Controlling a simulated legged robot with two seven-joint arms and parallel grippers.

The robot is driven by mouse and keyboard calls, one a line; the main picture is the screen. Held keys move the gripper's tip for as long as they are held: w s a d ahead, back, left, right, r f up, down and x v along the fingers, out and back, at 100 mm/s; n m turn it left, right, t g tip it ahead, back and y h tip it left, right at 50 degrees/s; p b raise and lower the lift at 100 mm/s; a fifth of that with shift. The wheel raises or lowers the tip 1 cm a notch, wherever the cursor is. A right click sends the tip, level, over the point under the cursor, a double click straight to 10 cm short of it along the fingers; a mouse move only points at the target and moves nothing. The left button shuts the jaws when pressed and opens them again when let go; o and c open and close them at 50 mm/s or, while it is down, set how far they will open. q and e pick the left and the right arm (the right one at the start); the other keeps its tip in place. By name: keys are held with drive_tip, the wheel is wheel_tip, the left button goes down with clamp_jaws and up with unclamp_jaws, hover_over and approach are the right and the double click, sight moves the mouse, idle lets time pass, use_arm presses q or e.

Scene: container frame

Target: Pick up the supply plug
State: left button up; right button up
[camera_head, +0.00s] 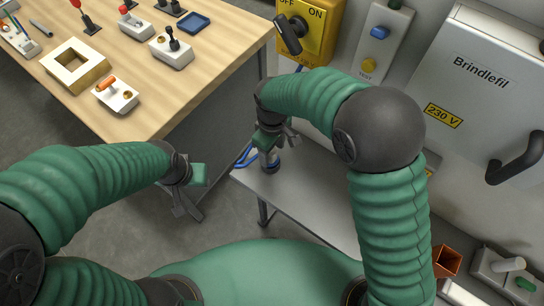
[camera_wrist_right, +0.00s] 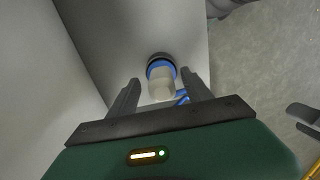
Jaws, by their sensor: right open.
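The supply plug (camera_head: 270,161) is a pale grey and blue cylinder on the grey bench (camera_head: 310,202), near its left end. A blue cable lies beside it. In the right wrist view the plug (camera_wrist_right: 161,78) shows its pale end and a blue ring with a dark band. My right gripper (camera_head: 281,142) is open just above the plug. Its two fingers (camera_wrist_right: 158,92) stand on either side of the plug's pale end in the wrist view, with gaps visible. My left gripper (camera_head: 186,208) points down over the floor, apart from the plug; its opening is unclear.
A yellow ON/OFF switch box (camera_head: 312,40) and a grey test panel (camera_head: 372,45) stand behind my right arm. A white 230 V cabinet (camera_head: 475,85) is at the right. A wooden table (camera_head: 150,110) with several small fixtures is at the left.

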drive_tip(key=shift+w+a+f, duration=0.1)
drive_tip(key=shift+w+a, duration=0.1)
drive_tip(key=shift+a, duration=0.05)
drive_tip(key=shift+s+a, duration=0.15)
drive_tip(key=c, duration=0.5)
drive_tip(key=shift+d, duration=0.2)
clamp_jaws()
idle(0.3)
